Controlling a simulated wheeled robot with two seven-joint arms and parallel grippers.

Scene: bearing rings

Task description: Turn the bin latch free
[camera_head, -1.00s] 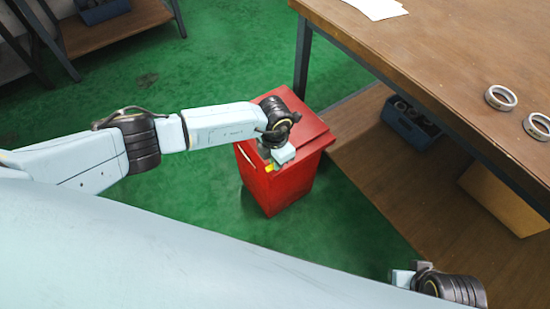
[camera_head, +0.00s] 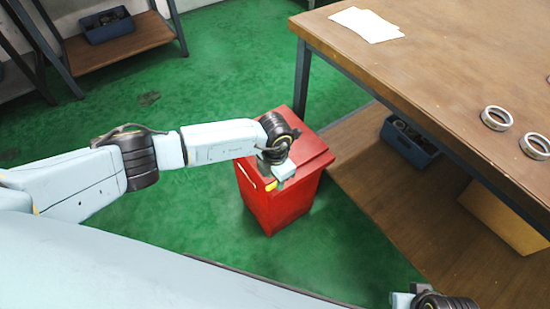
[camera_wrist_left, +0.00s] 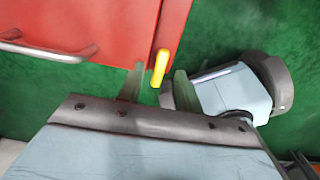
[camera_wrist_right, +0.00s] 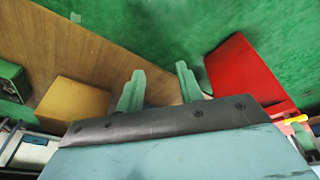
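The red bin (camera_head: 285,208) stands on the green floor with its lid down; its red front also shows in the left wrist view (camera_wrist_left: 90,25). The yellow latch (camera_head: 271,186) is at the bin's front top edge. In the left wrist view the latch (camera_wrist_left: 159,68) is a short bar, slightly tilted, at the panel's edge. My left gripper (camera_wrist_left: 158,87) is open, with one finger on each side of the latch; I cannot tell whether either touches it. My right gripper (camera_wrist_right: 160,88) is open and empty, away from the bin.
A wooden table (camera_head: 430,75) with metal rings (camera_head: 496,118) and white paper (camera_head: 367,25) stands right of the bin. A blue crate (camera_head: 410,142) and a cardboard box (camera_head: 503,218) are on its lower shelf. A metal handle (camera_wrist_left: 45,50) is left of the latch. Green floor is clear left of the bin.

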